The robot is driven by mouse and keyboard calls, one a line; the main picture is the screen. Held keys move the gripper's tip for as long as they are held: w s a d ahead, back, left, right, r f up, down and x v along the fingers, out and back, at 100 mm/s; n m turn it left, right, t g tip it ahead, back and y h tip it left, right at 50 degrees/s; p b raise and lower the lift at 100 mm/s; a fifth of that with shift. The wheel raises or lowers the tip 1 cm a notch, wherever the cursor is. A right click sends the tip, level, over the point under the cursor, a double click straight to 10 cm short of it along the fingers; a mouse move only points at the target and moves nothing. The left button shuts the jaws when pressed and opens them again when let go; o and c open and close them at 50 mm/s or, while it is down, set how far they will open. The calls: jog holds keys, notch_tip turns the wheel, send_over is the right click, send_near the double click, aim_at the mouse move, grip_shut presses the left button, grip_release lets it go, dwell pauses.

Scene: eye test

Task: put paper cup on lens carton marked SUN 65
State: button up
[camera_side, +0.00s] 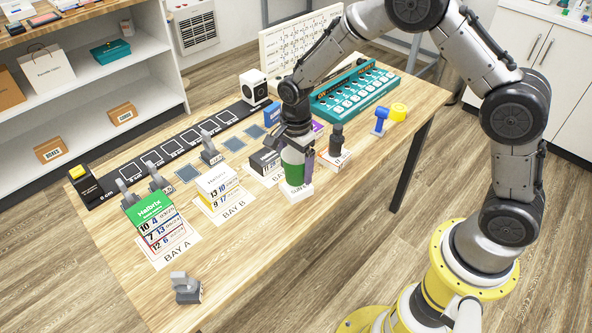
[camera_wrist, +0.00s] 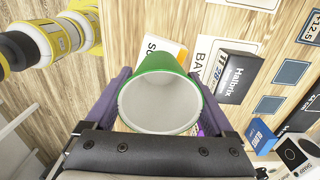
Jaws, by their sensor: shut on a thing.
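A paper cup (camera_side: 292,168), green outside and white inside, is upright between the fingers of my gripper (camera_side: 295,160). In the wrist view the cup (camera_wrist: 160,103) shows its open, empty mouth, with the purple fingers of my gripper (camera_wrist: 162,90) against both sides. A white carton (camera_side: 297,192) lies directly below the cup in the side view; its lettering starts with "SUN", and the rest is too small to read. The carton (camera_wrist: 170,47) is partly hidden by the cup in the wrist view. I cannot tell whether the cup's base touches it.
A dark object (camera_side: 337,138) stands on another white carton (camera_side: 334,159) to the right. Cartons sit at BAY A (camera_side: 156,221) and BAY B (camera_side: 217,185). The table's front right is mostly clear.

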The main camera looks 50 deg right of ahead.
jog(key=shift+f, duration=0.8)
jog(key=shift+f, duration=0.2)
jog(key=o, duration=1)
